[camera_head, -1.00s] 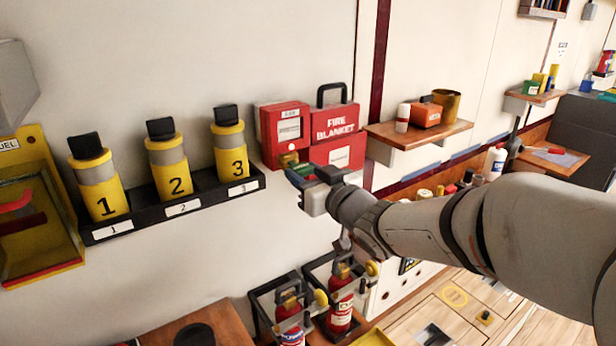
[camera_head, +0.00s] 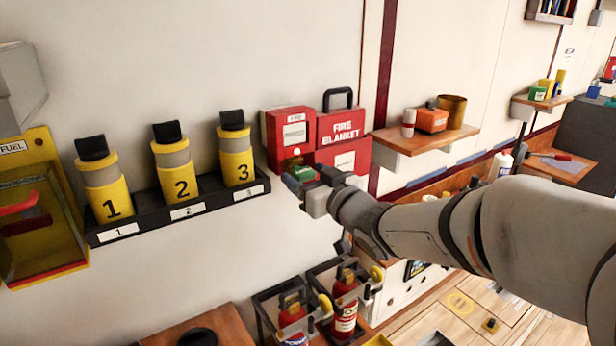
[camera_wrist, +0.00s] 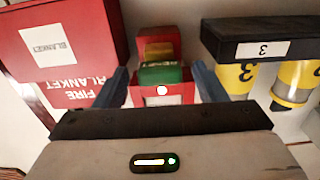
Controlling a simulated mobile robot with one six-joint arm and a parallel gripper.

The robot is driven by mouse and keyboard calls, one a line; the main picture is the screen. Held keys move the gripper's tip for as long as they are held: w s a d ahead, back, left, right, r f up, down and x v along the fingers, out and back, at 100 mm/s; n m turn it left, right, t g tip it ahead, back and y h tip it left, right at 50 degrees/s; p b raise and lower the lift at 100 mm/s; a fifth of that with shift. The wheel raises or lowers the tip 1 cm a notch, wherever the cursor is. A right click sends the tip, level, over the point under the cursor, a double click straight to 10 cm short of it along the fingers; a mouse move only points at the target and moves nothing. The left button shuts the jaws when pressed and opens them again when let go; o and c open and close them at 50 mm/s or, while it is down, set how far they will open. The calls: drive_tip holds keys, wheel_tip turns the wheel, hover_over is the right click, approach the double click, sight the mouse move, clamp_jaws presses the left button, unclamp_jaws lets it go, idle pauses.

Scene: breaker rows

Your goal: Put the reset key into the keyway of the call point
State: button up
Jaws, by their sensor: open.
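The call point, a red box with a white label (camera_head: 289,135), is mounted on the wall to the right of the numbered yellow cylinders. Its red front also shows in the wrist view (camera_wrist: 142,98). A green block (camera_wrist: 165,74), which looks like the reset key's handle, is in front of that red face, between my fingers. It also shows in the head view (camera_head: 304,173). My gripper (camera_wrist: 162,84) is open, with one finger on each side of the green block. I cannot tell whether the key is in the keyway; the keyway is hidden.
The red fire blanket case (camera_head: 342,133) is close on the right of the call point. A black rack (camera_head: 150,223) of yellow cylinders is on its left. Fire extinguishers (camera_head: 344,312) stand below. A wooden shelf (camera_head: 455,134) is at the right.

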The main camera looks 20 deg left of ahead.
drive_tip(key=b+v, duration=0.1)
drive_tip(key=v, duration=0.6)
drive_tip(key=shift+s+d, duration=0.25)
drive_tip(key=shift+d, duration=0.05)
drive_tip(key=d+f+m+h, duration=0.35)
drive_tip(key=d+h, duration=0.25)
drive_tip(key=d, duration=0.3)
drive_tip(key=d+f+m+h, duration=0.3)
drive_tip(key=d+f+h, duration=0.15)
drive_tip(key=d, duration=0.45)
drive_tip(key=s+d+f+m+g+h, duration=0.1)
drive_tip(key=s+d+f+g, duration=0.3)
drive_tip(key=s, duration=0.4)
drive_tip(key=s+d+f+m+g+h, duration=0.2)
drive_tip(key=s+d+f+g, duration=0.2)
drive_tip(key=s, duration=0.4)
drive_tip(key=shift+s+d+g, duration=0.25)
drive_tip(key=shift+s+g, duration=0.1)
drive_tip(key=shift+g, duration=0.15)
drive_tip(key=shift+f, duration=0.1)
